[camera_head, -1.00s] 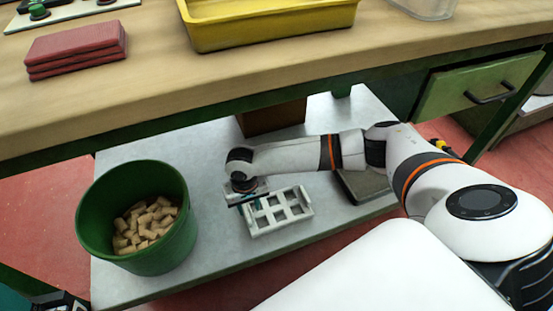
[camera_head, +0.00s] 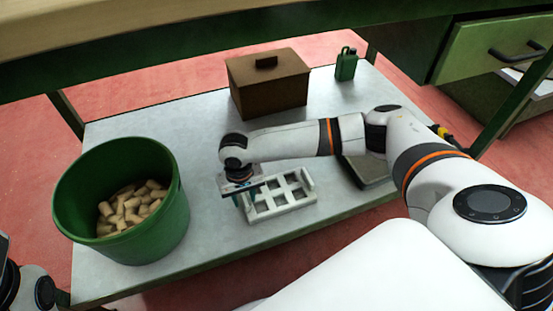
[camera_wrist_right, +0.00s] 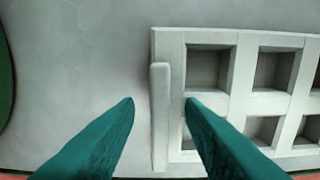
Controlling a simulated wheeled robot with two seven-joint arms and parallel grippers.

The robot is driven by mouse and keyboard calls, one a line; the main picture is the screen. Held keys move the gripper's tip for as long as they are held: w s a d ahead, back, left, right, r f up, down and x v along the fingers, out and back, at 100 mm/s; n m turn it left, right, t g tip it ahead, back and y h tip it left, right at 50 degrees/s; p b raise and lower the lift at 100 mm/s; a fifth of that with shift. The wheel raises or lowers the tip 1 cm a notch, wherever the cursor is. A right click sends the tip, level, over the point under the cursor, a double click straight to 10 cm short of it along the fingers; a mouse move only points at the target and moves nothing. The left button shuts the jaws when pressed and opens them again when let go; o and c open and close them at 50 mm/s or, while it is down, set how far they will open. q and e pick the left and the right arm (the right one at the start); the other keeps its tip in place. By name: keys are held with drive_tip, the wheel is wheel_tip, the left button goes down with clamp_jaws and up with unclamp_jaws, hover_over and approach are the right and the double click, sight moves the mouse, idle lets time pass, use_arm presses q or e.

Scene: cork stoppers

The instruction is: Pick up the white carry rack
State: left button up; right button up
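The white carry rack (camera_head: 282,208) stands on the grey low shelf, with open square cells in rows. In the right wrist view the rack (camera_wrist_right: 240,92) fills the right side, and its upright end bar (camera_wrist_right: 160,118) stands between my two teal fingers. My right gripper (camera_head: 246,198) is at the rack's left end; it also shows in the right wrist view (camera_wrist_right: 160,108). It is open, with a gap on the bar's left; the right finger overlaps the rack's frame in view, and contact cannot be told. Part of my left arm shows at the bottom left, its fingers out of sight.
A green bucket (camera_head: 165,220) of corks (camera_head: 130,208) stands left of the rack on the grey shelf (camera_head: 215,255). A brown lidded box (camera_head: 268,88) and a green canister (camera_head: 346,64) stand behind. A dark grey flat object (camera_head: 368,172) lies right, partly under my arm.

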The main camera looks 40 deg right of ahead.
clamp_jaws()
drive_tip(key=shift+r, duration=0.1)
idle(0.3)
